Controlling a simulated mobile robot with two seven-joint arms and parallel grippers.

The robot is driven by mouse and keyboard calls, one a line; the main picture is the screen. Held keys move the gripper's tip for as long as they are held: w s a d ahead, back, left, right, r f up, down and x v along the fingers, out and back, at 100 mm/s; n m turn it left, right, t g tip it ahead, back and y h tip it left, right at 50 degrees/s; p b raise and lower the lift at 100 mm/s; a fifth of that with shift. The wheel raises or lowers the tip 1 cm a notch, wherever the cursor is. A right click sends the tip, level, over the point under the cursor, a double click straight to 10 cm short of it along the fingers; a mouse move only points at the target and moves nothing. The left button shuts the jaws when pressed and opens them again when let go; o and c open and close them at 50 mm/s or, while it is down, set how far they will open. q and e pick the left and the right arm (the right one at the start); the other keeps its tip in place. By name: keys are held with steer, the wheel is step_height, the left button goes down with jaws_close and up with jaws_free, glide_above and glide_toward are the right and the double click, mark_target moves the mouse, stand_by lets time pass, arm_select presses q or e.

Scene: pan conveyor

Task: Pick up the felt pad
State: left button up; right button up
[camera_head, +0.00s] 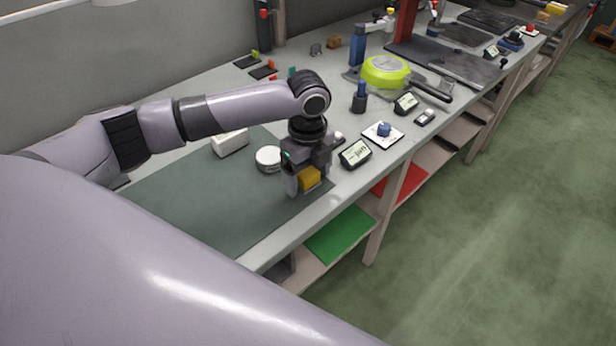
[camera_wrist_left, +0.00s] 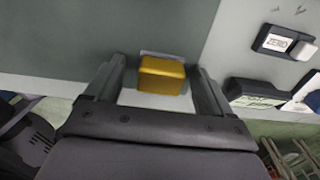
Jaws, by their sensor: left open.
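A yellow block (camera_head: 308,178) is at the front edge of the dark green mat on the workbench; it looks like the felt pad, though I cannot be sure. In the left wrist view the yellow block (camera_wrist_left: 162,75) sits over a pale, flat piece. My left gripper (camera_head: 309,186) points down over it with fingers open. The left wrist view shows my left gripper (camera_wrist_left: 159,68) with one finger on each side of the block and a gap at both sides. My right gripper does not show.
A white round tin (camera_head: 268,157) and a white block (camera_head: 230,142) stand behind the gripper. A small display (camera_head: 355,153) stands close on the right. A green-yellow pan (camera_head: 386,71) is farther along. The left part of the mat (camera_head: 190,200) is clear.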

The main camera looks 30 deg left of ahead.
mark_target(308, 173)
arm_select(q)
steer(key=c, duration=1.2)
steer(key=shift+o, duration=0.2)
steer(key=shift+r, duration=0.15)
step_height(308, 173, up, 20)
steer(key=shift+p, duration=0.35)
steer(key=o, duration=0.5)
steer(key=c, duration=0.4)
